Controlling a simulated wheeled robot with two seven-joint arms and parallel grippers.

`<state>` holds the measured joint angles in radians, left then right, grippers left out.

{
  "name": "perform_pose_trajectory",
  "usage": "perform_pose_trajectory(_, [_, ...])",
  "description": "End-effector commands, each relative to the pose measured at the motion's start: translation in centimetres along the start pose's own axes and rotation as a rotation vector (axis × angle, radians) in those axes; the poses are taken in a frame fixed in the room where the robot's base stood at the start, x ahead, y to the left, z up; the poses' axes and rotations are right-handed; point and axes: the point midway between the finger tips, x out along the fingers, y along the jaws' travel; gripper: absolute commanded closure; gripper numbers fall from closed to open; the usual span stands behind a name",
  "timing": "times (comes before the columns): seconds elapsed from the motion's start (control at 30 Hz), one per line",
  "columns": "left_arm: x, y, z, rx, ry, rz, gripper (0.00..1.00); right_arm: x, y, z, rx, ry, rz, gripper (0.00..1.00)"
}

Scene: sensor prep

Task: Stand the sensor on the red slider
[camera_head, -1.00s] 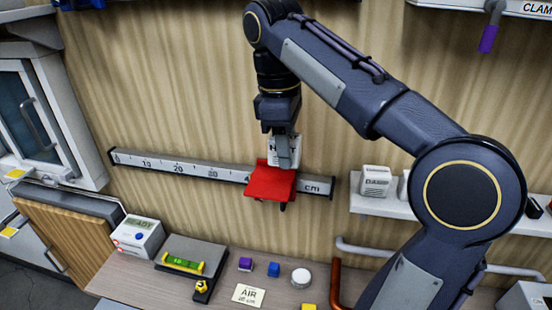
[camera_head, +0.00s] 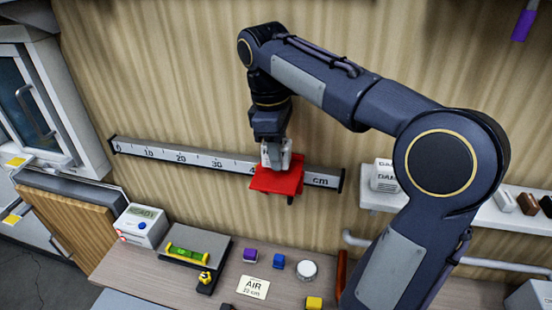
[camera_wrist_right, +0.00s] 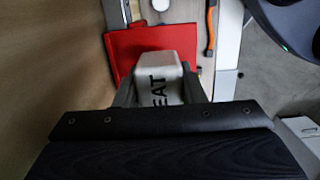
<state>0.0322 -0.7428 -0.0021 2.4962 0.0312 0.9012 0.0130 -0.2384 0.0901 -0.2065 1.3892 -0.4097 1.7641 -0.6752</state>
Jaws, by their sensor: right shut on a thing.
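The red slider (camera_head: 290,183) sits on the ruler rail (camera_head: 196,160) on the wall, between the 40 mark and "cm". It also shows in the wrist view (camera_wrist_right: 122,40). My right gripper (camera_head: 276,160) points down right over the slider. It is shut on the pale grey sensor (camera_wrist_right: 160,70), whose side shows the letters "EAT". In the wrist view the right gripper (camera_wrist_right: 160,88) has a finger on either side of the sensor. I cannot tell whether the sensor's base touches the slider. My left gripper is not in view.
A shelf (camera_head: 372,200) with labelled boxes is on the right, partly behind my arm. Below, the bench holds a READY device (camera_head: 140,226), a green level (camera_head: 185,254), small blocks and an AIR card (camera_head: 253,287). Bare wall lies above the rail.

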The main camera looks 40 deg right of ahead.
Motion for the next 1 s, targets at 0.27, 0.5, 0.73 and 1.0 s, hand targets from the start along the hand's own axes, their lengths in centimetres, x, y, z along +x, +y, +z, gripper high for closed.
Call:
perform_pose_trajectory(0.27, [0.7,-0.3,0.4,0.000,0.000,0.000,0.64,2.8,0.7,-0.7,-0.001,0.001,0.000,0.87])
perform_pose_trajectory(0.5, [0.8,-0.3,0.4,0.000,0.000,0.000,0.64,2.8,0.7,-0.7,-0.001,0.000,0.000,0.87])
perform_pose_trajectory(0.73, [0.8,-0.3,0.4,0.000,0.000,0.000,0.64,2.9,0.7,-0.7,-0.002,0.000,0.000,0.42])
perform_pose_trajectory(1.0, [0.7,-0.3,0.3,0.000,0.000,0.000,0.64,2.7,0.7,-0.7,-0.002,0.001,0.000,0.42])
